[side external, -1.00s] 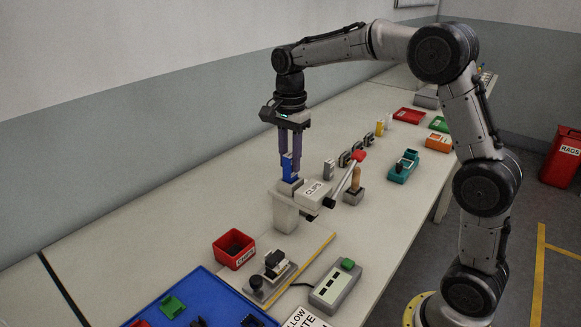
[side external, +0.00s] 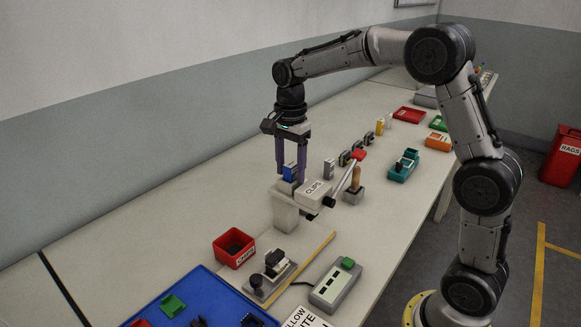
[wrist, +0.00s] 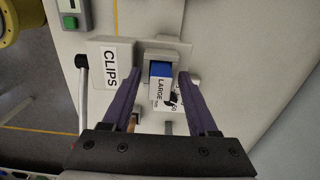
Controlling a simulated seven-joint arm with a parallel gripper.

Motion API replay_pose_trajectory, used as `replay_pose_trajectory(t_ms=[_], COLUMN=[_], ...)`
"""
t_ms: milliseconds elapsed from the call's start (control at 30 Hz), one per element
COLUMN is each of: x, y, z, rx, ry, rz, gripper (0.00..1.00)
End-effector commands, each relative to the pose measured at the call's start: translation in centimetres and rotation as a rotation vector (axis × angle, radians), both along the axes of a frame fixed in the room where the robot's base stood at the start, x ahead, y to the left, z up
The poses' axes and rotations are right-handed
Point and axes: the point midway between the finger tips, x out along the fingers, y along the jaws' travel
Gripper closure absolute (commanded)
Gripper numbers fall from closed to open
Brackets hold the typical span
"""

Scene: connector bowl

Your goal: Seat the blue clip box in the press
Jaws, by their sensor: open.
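The blue clip box (side external: 290,172) stands in the nest of the grey press, beside the block marked CLIPS; it also shows in the wrist view (wrist: 160,70), with a white label reading LARGE. How deep it sits is hidden. The press (side external: 285,214) is a grey pedestal with a lever, raised at a slant, ending in a red knob (side external: 359,155). In the wrist view the CLIPS block (wrist: 107,68) is left of the box. My gripper (side external: 291,177) is open, its purple fingers on either side of the box with gaps visible in the wrist view (wrist: 158,76).
A red bin (side external: 232,249), a small fixture (side external: 274,268) and a control box with a green button (side external: 336,285) stand in front of the press. A blue tray (side external: 205,295) is at the near edge. A wooden-handled tool (side external: 355,186) stands right of the press.

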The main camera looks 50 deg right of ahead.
Motion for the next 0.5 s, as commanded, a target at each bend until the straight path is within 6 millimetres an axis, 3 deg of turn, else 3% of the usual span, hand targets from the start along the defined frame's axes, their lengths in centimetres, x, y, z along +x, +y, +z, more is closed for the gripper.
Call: replay_pose_trajectory(t_ms=[267, 500], x=[0.1, 0.1], y=[0.0, 0.0], z=[1.9, 6.8], rx=[0.0, -0.001], ry=[-0.003, -0.006], rz=[0.0, 0.0], gripper=[0.41, 0.41])
